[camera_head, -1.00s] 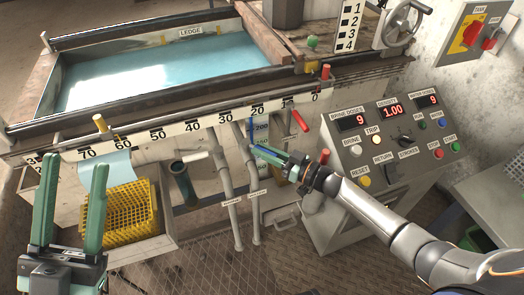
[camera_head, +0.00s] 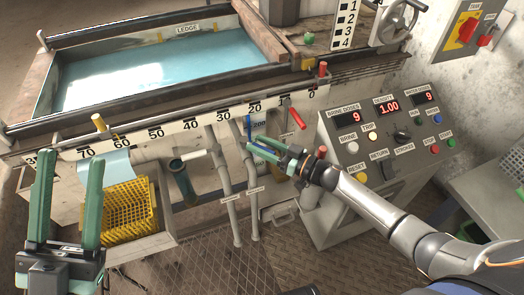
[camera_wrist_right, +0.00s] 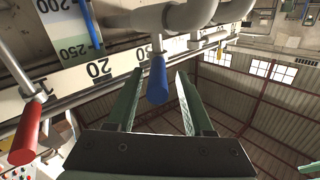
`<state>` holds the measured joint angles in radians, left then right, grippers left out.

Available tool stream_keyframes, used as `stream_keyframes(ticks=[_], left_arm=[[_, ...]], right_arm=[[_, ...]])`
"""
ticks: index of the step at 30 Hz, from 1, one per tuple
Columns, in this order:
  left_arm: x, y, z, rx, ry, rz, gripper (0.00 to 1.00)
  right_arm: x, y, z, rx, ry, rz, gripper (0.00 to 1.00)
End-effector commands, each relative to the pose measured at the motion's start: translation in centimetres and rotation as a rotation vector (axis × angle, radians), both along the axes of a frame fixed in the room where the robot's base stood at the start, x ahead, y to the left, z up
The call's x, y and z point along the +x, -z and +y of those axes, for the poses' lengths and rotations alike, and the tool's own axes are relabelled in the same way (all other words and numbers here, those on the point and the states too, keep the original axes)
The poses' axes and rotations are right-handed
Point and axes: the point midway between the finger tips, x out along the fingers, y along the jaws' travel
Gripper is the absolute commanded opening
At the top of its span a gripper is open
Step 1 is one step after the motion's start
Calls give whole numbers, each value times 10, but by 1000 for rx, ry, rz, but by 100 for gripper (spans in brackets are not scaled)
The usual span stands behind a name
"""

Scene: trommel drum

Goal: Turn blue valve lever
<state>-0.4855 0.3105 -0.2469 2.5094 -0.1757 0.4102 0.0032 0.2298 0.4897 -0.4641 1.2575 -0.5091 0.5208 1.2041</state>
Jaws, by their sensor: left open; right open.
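The blue valve lever (camera_wrist_right: 157,80) hangs from a pipe at the front of the tank, with its grip between the two spread fingers of my right gripper (camera_wrist_right: 160,77) in the right wrist view. The fingers are open, with a gap visible on each side of the lever. In the head view my right gripper (camera_head: 252,149) is by the pipes below the ruler, and its fingers partly hide the lever. My left gripper (camera_head: 71,157) is open and empty at the lower left, away from the lever.
A red lever (camera_head: 297,118) is right of the blue one; a white lever (camera_head: 193,154) is to its left. A control panel (camera_head: 395,150) stands at the right. A yellow basket (camera_head: 130,208) sits behind my left gripper. Vertical pipes (camera_head: 228,190) run below the levers.

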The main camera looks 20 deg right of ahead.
Motion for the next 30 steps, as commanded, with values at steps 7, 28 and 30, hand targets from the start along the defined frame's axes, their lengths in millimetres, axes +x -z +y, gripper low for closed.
stream_keyframes(ticks=[7, 28, 30], left_arm=[[-2, -46, 3, 26, -40, -42, 50], [64, 52, 19, 63, -163, 512, 50], [67, 67, 21, 66, -170, 576, 50]], right_arm=[[-24, -52, 7, -1, -3, 0, 52], [-108, -105, 34, 1, 0, 2, 52], [-115, -108, 36, -1, 0, 1, 52]])
